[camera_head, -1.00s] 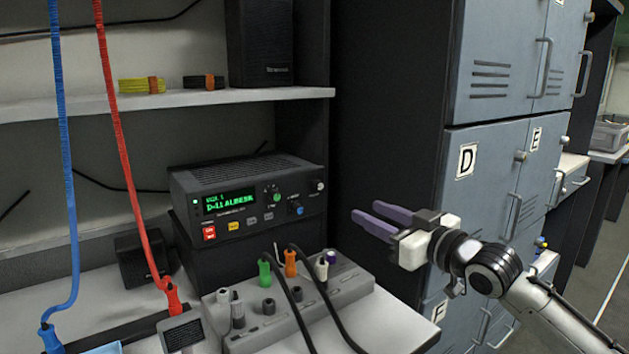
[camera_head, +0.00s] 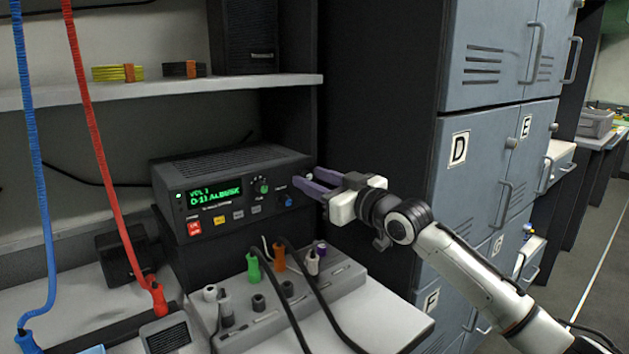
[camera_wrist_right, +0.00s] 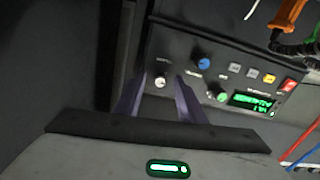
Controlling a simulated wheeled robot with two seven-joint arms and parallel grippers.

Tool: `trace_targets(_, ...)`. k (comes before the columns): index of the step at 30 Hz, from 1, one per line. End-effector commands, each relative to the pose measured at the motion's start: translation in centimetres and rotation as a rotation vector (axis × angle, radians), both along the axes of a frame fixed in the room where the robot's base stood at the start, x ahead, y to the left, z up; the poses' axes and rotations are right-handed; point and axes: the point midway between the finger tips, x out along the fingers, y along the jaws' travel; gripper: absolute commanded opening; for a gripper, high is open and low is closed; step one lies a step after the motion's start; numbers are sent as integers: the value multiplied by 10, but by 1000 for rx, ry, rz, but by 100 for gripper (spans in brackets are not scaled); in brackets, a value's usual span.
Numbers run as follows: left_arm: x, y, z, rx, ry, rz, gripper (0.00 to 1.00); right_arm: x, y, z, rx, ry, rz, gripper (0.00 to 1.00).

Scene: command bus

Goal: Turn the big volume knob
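A black radio unit (camera_head: 215,174) with a green display stands on the bench. Its front carries a blue knob (camera_head: 285,201), a green-marked knob (camera_head: 261,186) and a pale knob at the right end. The labels are too small to read, so I cannot tell which is the volume knob. My right gripper (camera_head: 306,177) is open at the radio's right end, its purple fingers pointing at the panel. In the right wrist view, the pale knob (camera_wrist_right: 161,81) shows between the open fingers (camera_wrist_right: 159,88); contact cannot be told. The blue knob (camera_wrist_right: 203,62) lies outside them. My left gripper is not in view.
A grey socket panel (camera_head: 345,283) with plugs and black cables sits in front of the radio. Blue (camera_head: 36,170) and red (camera_head: 95,150) cords hang at left. A shelf (camera_head: 200,88) is above; grey lockers (camera_head: 480,160) stand at right.

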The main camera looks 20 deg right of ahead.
Motion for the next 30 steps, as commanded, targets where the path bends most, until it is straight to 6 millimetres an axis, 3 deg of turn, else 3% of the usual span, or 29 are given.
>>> trace_targets(7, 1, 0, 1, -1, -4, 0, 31, 1, 0, 0, 0, 1, 0, 36)
trace_targets(14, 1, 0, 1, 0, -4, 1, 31, 0, 0, 0, 0, 1, 0, 0)
trace_targets(23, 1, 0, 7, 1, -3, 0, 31, 0, 1, 1, 29, 13, 1, 0)
trace_targets(30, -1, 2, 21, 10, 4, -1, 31, 0, 1, 2, 151, 59, 0, 0)
